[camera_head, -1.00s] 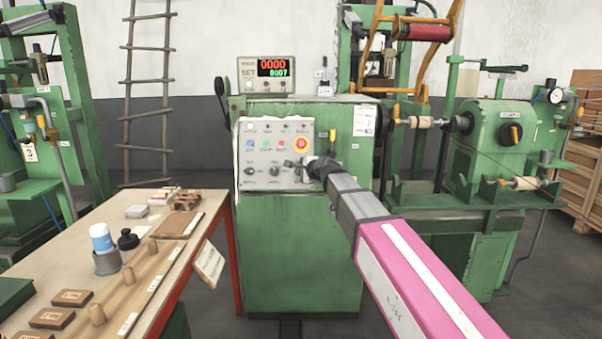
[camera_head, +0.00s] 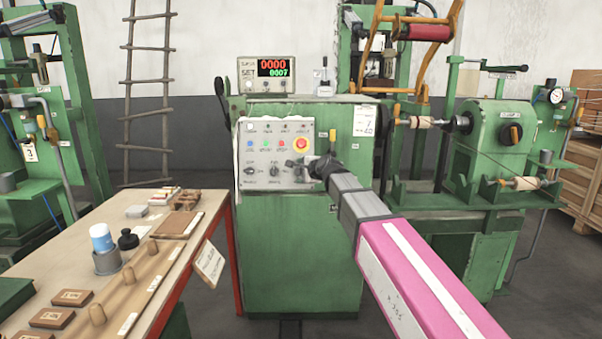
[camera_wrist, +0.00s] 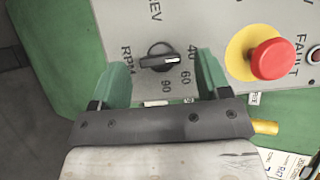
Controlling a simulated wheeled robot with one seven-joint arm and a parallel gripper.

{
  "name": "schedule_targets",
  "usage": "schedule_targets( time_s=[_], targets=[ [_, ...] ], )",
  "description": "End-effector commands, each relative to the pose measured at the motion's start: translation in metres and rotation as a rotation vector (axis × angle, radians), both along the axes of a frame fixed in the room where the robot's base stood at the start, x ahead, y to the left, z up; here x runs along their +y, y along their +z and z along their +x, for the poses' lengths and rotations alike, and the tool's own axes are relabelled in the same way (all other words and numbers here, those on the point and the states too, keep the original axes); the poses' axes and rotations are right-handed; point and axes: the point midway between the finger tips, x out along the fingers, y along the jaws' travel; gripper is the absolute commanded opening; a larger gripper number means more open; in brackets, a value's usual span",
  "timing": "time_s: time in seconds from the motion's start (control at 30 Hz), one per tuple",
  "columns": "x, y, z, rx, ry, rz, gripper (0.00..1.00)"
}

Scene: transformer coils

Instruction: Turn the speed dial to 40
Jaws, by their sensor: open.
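The speed dial (camera_wrist: 160,58) is a black knob with a white pointer line on the grey control panel (camera_head: 261,141). RPM and the marks 40, 60 and 90 surround it in the wrist view. The white line points to the side of 40 and 60; I cannot tell exactly where between them. My gripper (camera_head: 297,167) is at the panel's lower right. Its two green fingers are open, one on each side of the dial, with visible gaps. In the head view my gripper hides the dial.
A red emergency stop button (camera_wrist: 271,59) with a yellow ring sits close to one finger. Another selector knob (camera_head: 275,171) is left of my gripper. A counter display (camera_head: 266,73) stands on the green cabinet (camera_head: 300,250). A workbench (camera_head: 185,262) stands at the left.

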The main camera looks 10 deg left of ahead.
Motion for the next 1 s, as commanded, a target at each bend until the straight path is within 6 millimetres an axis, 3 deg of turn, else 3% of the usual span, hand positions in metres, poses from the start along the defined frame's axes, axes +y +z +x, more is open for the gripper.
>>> schedule_targets(
  time_s=[0.5,1.0],
  targets=[
    [-0.059,0.028,-0.060,-0.001,0.000,-0.001,0.70],
    [-0.069,0.026,-0.065,0.001,0.003,-0.018,0.70]
  ],
)
